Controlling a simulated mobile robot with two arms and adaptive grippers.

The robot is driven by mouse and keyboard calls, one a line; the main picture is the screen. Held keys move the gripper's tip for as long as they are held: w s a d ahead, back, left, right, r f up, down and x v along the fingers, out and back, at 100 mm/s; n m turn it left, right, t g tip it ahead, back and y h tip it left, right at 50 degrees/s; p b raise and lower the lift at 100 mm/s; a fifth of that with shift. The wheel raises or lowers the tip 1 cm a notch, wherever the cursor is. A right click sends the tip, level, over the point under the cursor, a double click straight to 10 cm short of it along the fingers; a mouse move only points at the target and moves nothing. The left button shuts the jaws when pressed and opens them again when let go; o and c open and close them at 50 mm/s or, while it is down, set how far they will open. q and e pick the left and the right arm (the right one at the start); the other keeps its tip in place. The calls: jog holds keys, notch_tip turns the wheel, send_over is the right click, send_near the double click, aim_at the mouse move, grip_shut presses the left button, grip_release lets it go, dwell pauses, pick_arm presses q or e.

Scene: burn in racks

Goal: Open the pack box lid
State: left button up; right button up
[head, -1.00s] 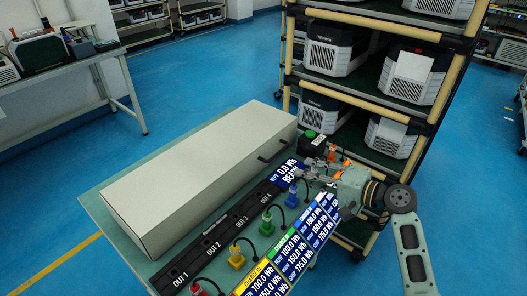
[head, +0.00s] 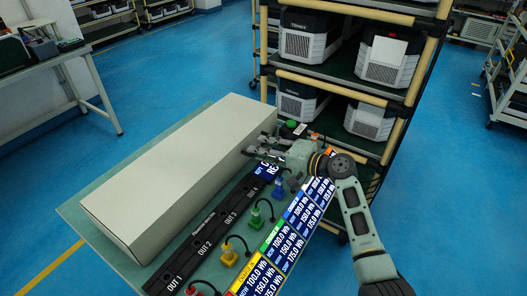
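The pack box (head: 175,170) is a long beige box lying on a green-topped table, and its lid looks shut. Its dark handle is on the long side facing the power strip, near the far right end. My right gripper (head: 262,146) is at that end of the box, with its fingers pointing left at the handle. The fingers look spread apart, and they partly hide the handle. I cannot tell whether they touch it. My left gripper is not in view.
A black strip (head: 213,233) marked OUT 1 to OUT 4 runs along the box's front. Coloured plugs, such as a yellow one (head: 229,257), and display panels (head: 283,243) lie beside it. A rack (head: 341,80) of grey units stands behind my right arm.

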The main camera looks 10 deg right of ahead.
grip_shut()
dwell(0.4)
